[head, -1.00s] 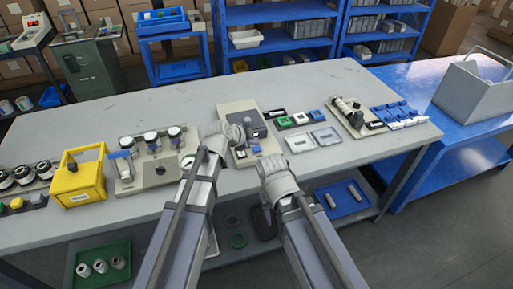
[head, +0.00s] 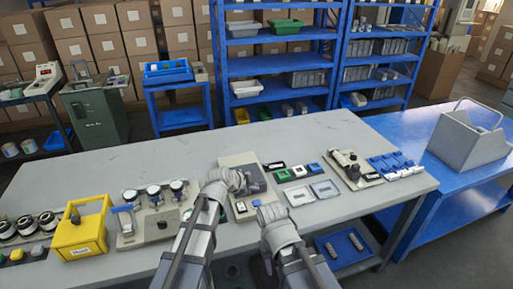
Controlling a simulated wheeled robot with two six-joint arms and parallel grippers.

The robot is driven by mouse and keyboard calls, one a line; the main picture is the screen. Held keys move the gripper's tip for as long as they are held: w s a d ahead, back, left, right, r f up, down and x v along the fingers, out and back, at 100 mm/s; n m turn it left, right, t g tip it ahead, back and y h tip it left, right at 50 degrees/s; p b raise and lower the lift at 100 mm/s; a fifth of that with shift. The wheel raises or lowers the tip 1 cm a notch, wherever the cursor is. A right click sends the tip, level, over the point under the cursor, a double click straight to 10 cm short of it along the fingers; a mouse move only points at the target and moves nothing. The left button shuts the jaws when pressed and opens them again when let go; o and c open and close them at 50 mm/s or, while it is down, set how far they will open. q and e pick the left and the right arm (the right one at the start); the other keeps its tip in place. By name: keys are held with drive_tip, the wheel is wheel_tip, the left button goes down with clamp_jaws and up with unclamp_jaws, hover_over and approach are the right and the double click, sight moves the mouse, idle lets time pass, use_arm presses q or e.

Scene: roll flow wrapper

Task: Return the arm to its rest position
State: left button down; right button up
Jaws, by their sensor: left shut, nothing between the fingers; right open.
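My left gripper (head: 234,179) is over the left part of the beige-based device (head: 248,208) in the middle of the grey table. It is shut with nothing seen in it. My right gripper (head: 268,212) is lower and further right, near the table's front edge, just right of that device's lower end. It is open and seems empty, though its fingers are hard to make out. Both arms reach up from the bottom of the view.
The grey table (head: 350,213) holds a yellow bin (head: 80,230), a fixture with several round parts (head: 155,222), small coloured blocks (head: 298,171), clear trays (head: 325,189) and a black-knobbed fixture (head: 353,170). A blue table (head: 420,135) with a grey caddy (head: 465,137) stands right. Blue shelves (head: 270,68) stand behind.

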use_arm(q)
drive_tip(key=s+f+n+g, duration=0.1)
drive_tip(key=s, duration=0.3)
drive_tip(key=s+f+n+g+y, duration=0.1)
drive_tip(key=s+n, duration=0.1)
drive_tip(key=s, duration=0.2)
drive_tip(key=s+f+n+g+y, duration=0.1)
drive_tip(key=s+f+g, duration=0.1)
drive_tip(key=s, duration=0.3)
drive_tip(key=shift+d+n+p, duration=0.1)
drive_tip(key=shift+n+p, duration=0.3)
drive_tip(key=s+a+f+n+g+y, duration=0.1)
drive_tip(key=s+a+n+g+y, duration=0.2)
drive_tip(key=s+n, duration=0.4)
drive_tip(key=s+a+y, duration=0.1)
drive_tip(key=s+a, duration=0.1)
drive_tip(key=s, duration=0.4)
drive_tip(key=shift+n+g+y+p, duration=0.3)
drive_tip(key=shift+g+y+p, duration=0.05)
drive_tip(key=shift+g+y, duration=0.05)
use_arm(e)
drive_tip(key=shift+r, duration=0.75)
use_arm(q)
drive_tip(key=shift+a, duration=0.1)
